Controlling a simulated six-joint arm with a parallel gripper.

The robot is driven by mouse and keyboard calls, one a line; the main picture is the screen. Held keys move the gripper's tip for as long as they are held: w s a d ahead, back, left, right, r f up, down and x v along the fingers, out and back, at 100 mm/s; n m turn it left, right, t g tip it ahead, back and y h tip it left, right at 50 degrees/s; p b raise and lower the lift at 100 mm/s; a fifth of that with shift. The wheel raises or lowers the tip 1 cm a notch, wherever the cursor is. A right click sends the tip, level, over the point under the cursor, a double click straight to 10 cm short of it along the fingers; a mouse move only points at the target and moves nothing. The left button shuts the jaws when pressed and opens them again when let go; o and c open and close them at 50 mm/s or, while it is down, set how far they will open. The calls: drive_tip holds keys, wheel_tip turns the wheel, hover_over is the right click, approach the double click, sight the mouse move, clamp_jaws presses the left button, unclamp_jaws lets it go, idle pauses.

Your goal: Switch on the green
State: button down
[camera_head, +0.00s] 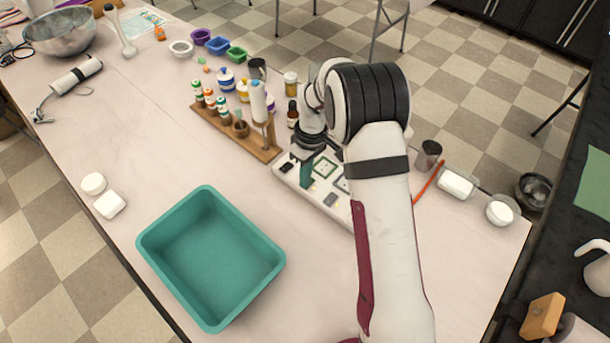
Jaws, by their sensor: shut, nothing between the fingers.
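A white panel (347,220) lies on the table, partly hidden by my arm. It carries a green-outlined square (325,167) and another partly covered one to its right. A dark green part (306,174) shows on the panel directly below my gripper; I cannot tell whether it is touched. Small dark parts (330,200) sit along the panel's front side. My gripper (303,155) is over the panel's left part, pointing down, shut and empty. Its fingertips are small and hard to make out. Whether any green switch is on cannot be told.
A wooden rack (264,155) with bottles stands close to the left of my gripper. A brown bottle (292,114) is just behind. A teal tub (211,258) stands at the front. A metal cup (428,155) and an orange-red strip (427,183) lie right of my arm.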

drive_tip(key=shift+w+d+r, duration=0.1)
drive_tip(key=shift+w+d, duration=0.4)
drive_tip(key=shift+d, duration=0.05)
drive_tip(key=shift+r, duration=0.1)
wheel_tip(320, 180, up, 14)
drive_tip(key=w+d, duration=0.1)
drive_tip(key=shift+d, duration=0.1)
approach(313, 179)
drive_tip(key=a+f, duration=0.1)
drive_tip(key=f, duration=0.1)
drive_tip(key=s+a+f, duration=0.1)
drive_tip(key=f, duration=0.1)
drive_tip(key=s+a+f, duration=0.1)
drive_tip(key=f, duration=0.2)
drive_tip(key=shift+s, duration=0.15)
idle(0.3)
